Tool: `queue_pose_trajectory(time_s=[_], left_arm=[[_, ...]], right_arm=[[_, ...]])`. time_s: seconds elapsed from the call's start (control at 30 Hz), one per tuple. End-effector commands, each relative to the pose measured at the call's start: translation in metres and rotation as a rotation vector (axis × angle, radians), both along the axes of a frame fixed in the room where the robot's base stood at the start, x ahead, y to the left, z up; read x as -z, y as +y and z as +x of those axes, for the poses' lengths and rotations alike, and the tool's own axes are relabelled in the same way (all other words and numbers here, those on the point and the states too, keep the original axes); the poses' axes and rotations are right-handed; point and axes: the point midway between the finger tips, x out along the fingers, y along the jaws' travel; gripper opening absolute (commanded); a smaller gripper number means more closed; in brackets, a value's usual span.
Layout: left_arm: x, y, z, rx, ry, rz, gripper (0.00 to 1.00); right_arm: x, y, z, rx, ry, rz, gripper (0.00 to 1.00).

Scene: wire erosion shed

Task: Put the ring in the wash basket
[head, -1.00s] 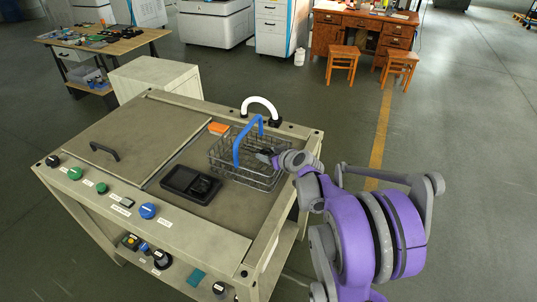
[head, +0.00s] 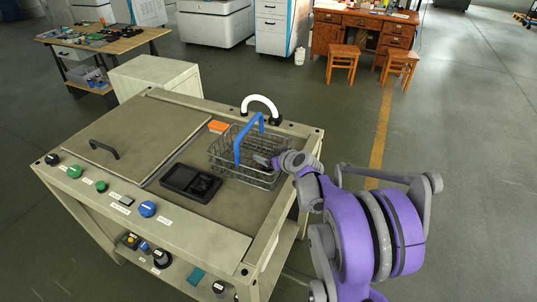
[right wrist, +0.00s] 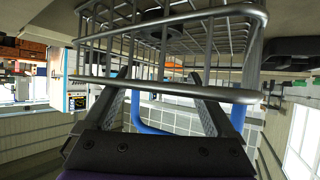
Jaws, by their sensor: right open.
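The wash basket (head: 230,168) is a grey wire basket with a blue handle (head: 237,148), standing on the bench top. My right gripper (head: 262,159) is at the basket's right side, close to its rim, with its tips near the handle. In the right wrist view the basket's wires (right wrist: 190,45) fill the top, and the two fingers of my right gripper (right wrist: 160,85) stand apart with nothing clear between them. My left gripper is out of view.
A flat lid with a black handle (head: 104,149) covers the bench's left part. Knobs line the front edge.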

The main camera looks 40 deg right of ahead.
Motion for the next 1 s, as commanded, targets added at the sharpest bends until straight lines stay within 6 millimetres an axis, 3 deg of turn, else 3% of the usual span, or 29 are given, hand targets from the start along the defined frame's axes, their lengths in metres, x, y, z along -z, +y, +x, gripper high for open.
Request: queue_pose_trajectory(time_s=[0.27, 0.7, 1.0], left_arm=[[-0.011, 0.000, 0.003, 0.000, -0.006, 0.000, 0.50], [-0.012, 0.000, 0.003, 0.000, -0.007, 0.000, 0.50], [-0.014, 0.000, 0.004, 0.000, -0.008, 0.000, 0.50]], right_arm=[[-0.017, 0.000, -0.003, 0.002, -0.001, 0.000, 0.93], [-0.057, 0.009, -0.083, 0.004, 0.000, 0.000, 0.93], [-0.069, 0.011, -0.105, 0.001, 0.000, 0.000, 0.93]])
